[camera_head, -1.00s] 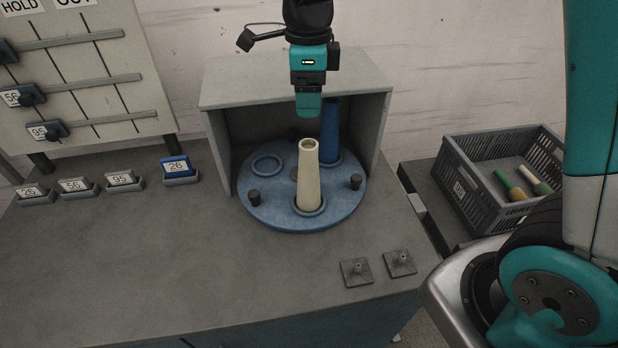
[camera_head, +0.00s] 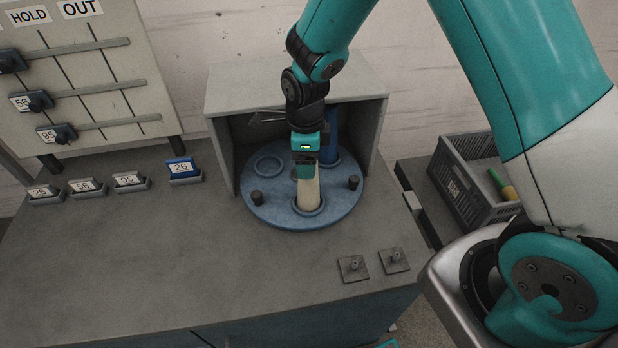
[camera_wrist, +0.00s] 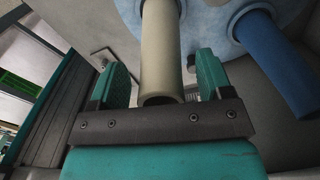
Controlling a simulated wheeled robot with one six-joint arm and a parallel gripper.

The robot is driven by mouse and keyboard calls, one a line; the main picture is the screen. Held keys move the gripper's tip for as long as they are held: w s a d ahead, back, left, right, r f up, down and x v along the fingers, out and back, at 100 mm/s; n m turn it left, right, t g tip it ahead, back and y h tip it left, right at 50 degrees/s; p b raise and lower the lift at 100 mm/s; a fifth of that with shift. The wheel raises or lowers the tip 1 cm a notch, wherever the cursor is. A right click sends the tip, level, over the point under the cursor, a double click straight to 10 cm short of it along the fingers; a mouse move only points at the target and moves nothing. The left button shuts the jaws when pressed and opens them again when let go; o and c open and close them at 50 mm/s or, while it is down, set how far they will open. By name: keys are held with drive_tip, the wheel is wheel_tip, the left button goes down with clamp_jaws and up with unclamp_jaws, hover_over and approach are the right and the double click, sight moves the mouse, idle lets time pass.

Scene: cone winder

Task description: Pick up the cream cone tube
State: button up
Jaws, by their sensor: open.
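The cream cone tube (camera_head: 308,193) stands upright in a ring on the blue round turntable (camera_head: 340,205). My gripper (camera_head: 304,172) is at its upper part and hides its top in the head view. In the wrist view the cream cone tube (camera_wrist: 162,50) lies between the two teal fingers of my gripper (camera_wrist: 163,82). The fingers are spread, with a gap on each side of the tube. A blue cone tube (camera_head: 329,140) stands behind, partly hidden by my gripper; it also shows at right in the wrist view (camera_wrist: 275,65).
A grey housing (camera_head: 225,155) encloses the turntable's back and sides. Dark pegs (camera_head: 257,198) stand on the turntable. Number blocks (camera_head: 130,181) line the bench's left. Two small plates (camera_head: 353,268) lie at front right. A grey crate (camera_head: 465,185) with a tube stands at right.

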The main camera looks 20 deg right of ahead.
drive_tip(key=c, duration=1.1)
